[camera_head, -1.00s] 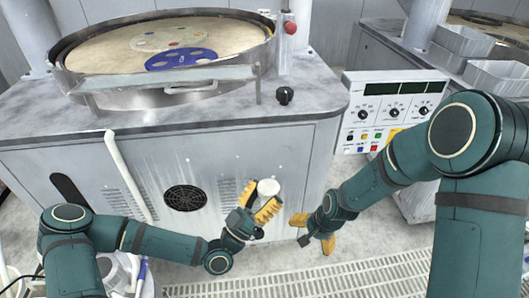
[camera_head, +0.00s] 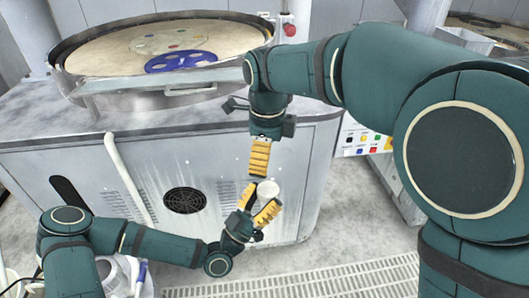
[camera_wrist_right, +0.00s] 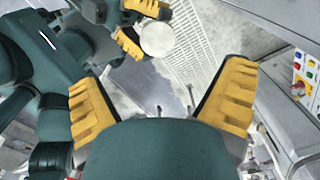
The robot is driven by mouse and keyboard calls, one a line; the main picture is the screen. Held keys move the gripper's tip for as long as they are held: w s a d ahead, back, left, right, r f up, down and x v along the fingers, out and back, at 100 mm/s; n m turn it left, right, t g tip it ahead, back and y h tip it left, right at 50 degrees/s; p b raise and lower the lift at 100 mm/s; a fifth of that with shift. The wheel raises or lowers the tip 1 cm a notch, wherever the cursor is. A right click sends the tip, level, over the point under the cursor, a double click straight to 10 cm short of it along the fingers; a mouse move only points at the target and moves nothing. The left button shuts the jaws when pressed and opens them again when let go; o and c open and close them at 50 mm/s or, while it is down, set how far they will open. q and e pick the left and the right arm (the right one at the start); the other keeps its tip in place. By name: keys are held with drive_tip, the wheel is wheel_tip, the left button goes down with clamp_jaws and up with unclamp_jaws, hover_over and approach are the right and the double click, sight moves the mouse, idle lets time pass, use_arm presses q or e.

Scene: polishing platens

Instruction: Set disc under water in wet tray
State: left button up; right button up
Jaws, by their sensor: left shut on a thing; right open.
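A pale round disc (camera_head: 268,192) sits between the yellow fingers of my left gripper (camera_head: 260,204), held in the air in front of the machine cabinet. The disc also shows at the top of the right wrist view (camera_wrist_right: 157,39), with a yellow finger of the left gripper beside it. My right gripper (camera_head: 259,160) is just above the disc in the head view, fingers pointing down. In the right wrist view its two yellow fingers (camera_wrist_right: 160,100) are spread wide with nothing between them. I cannot make out a wet tray with water.
The polishing machine (camera_head: 90,140) fills the middle, with a round platen (camera_head: 110,55) and a blue perforated carrier (camera_head: 180,60) on top. A control panel (camera_head: 365,138) is at right, partly behind my right arm. Grey bins (camera_head: 466,40) stand at the far right. A floor grating (camera_head: 330,280) lies in front.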

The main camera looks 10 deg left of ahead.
sight(265, 189)
drive_tip(key=shift+m, duration=0.3)
drive_tip(key=f, duration=1.1)
drive_tip(key=shift+s+a+f, duration=0.2)
drive_tip(key=shift+s, duration=0.05)
drive_tip(key=c, duration=1.4)
use_arm(q)
drive_tip(key=o, duration=1.1)
use_arm(e)
drive_tip(key=shift+o, duration=0.2)
use_arm(q)
drive_tip(key=shift+o, duration=0.2)
drive_tip(key=shift+f, duration=0.1)
